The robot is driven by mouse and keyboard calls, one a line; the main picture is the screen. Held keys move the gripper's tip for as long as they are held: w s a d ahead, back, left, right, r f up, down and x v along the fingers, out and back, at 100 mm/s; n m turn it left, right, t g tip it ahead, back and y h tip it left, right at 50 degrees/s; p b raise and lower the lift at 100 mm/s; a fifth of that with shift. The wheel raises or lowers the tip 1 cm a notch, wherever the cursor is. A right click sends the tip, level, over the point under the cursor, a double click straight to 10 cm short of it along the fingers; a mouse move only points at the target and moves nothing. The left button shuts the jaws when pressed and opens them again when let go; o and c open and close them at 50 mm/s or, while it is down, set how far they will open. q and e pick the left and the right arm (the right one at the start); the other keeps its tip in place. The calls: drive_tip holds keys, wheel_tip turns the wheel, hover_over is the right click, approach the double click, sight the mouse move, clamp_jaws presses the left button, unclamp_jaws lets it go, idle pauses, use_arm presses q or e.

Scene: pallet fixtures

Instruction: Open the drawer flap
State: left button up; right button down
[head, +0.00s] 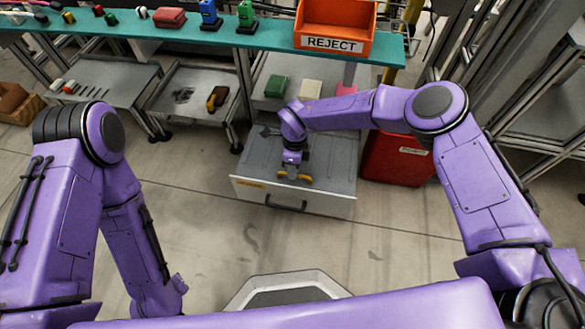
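My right gripper (294,177) points down over the front edge of the unit, above and just behind the handle. Its two yellow fingertips are apart with nothing seen between them; I cannot tell whether they touch the unit. My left arm hangs at the left, and its gripper does not show.
A teal table (200,35) holds an orange REJECT bin (335,25) and several small parts. A red bin (398,160) stands right of the drawer unit. Grey trolleys (190,95) stand to its left. The floor in front of the flap is clear.

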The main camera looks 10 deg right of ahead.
drive_tip(key=w+d+r+g+y+b, duration=0.1)
drive_tip(key=w+r+g+b, duration=0.3)
drive_tip(key=r, duration=0.5)
drive_tip(key=w+b, duration=0.1)
drive_tip(key=b, duration=0.1)
drive_tip(key=shift+d+b, duration=0.35)
drive_tip(key=shift+b, duration=0.05)
drive_tip(key=shift+w, duration=0.1)
drive_tip(key=c, duration=1.2)
unclamp_jaws()
drive_tip(key=shift+r, duration=0.1)
drive_tip(key=shift+o, duration=0.2)
